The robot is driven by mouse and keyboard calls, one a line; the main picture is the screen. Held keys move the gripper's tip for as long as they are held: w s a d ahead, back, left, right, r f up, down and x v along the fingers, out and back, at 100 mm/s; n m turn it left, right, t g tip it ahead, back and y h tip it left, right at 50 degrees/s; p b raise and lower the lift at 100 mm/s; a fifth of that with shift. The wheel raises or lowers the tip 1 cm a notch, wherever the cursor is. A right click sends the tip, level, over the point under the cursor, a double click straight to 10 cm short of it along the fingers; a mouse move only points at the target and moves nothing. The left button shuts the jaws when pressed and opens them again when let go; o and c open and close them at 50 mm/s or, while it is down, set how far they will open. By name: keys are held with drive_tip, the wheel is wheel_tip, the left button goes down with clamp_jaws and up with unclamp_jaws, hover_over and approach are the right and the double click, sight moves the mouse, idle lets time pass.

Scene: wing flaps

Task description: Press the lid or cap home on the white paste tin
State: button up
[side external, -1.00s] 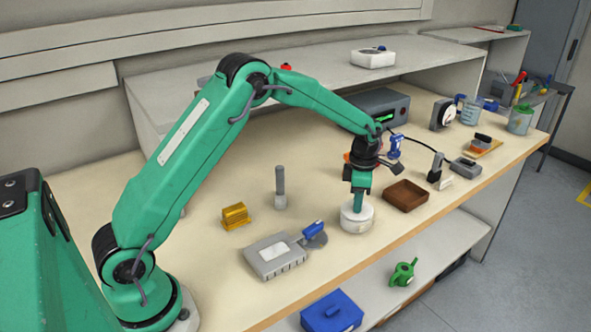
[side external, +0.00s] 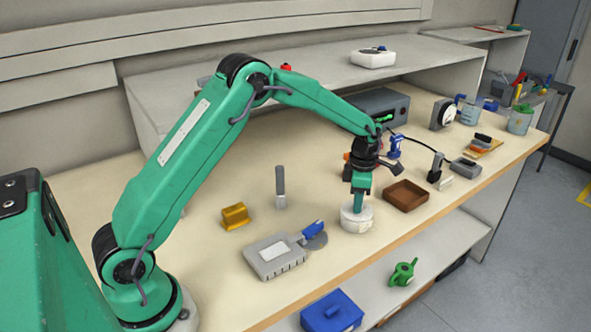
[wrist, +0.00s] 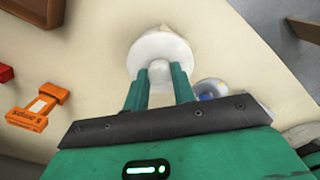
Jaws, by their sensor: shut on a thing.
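The white paste tin (side external: 357,219) stands upright on the bench near its front edge. It also shows in the wrist view as a round white shape (wrist: 160,47). My gripper (side external: 358,207) points straight down onto the top of the tin. In the wrist view my gripper (wrist: 159,72) has its two green fingers on either side of a small white knob (wrist: 158,67) on the lid, and it is shut on it. The lid's seam with the tin is too small to see, so I cannot tell how fully it is seated.
A brown tray (side external: 406,195) lies close on the right. A grey box (side external: 275,257) and a blue-handled disc tool (side external: 313,236) lie on the left, with a yellow block (side external: 235,216) and a grey upright tool (side external: 280,187) behind. The bench's front edge is close to the tin.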

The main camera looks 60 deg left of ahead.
idle(0.9)
drive_tip(key=o, duration=1.5)
drive_tip(key=shift+r, duration=0.1)
drive_tip(key=shift+r, duration=3.35)
clamp_jaws()
